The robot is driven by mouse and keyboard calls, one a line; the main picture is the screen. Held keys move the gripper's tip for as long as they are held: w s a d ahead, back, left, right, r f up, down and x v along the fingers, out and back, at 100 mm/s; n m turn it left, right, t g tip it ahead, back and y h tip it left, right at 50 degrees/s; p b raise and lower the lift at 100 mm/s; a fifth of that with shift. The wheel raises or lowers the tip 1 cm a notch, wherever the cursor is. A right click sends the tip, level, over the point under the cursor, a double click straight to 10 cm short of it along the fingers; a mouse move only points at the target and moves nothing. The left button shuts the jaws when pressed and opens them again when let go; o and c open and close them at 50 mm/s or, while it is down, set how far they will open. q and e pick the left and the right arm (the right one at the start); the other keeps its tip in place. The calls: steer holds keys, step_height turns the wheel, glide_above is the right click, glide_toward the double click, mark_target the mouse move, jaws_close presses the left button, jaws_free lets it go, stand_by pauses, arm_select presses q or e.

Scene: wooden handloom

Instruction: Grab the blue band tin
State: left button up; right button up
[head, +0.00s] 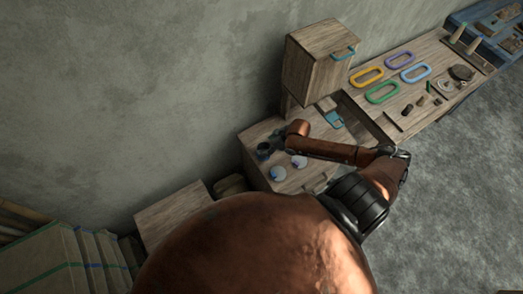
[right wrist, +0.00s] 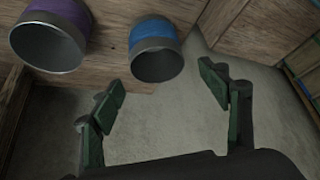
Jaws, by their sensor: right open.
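The blue band tin (right wrist: 157,50) shows in the right wrist view, a grey metal can with a blue band around it. Its round grey end faces the camera. The purple band tin (right wrist: 50,40) is to its left, cut by the picture edge. My right gripper (right wrist: 163,95) is open and empty, with its green-padded fingers apart. The blue tin appears beyond the gap between the fingers, not between the pads. My left gripper is out of view.
A wooden cabinet (head: 313,70) with a teal handle stands behind the right arm. A workbench (head: 437,52) at the upper right holds coloured oval rings and small parts. A plaster wall (head: 130,90) lies close behind. Grey floor (head: 460,190) is open at the right.

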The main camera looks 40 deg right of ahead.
mark_target(265, 148)
steer(key=shift+f, duration=0.75)
steer(key=x, duration=0.2)
steer(key=shift+w+f+p, duration=0.2)
steer(key=shift+f+p, duration=0.1)
steer(key=shift+p, duration=0.05)
steer(key=shift+x, duration=0.75)
steer(key=c, duration=0.6)
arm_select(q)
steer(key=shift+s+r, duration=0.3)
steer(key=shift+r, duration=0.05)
arm_select(e)
steer(key=c, duration=0.7)
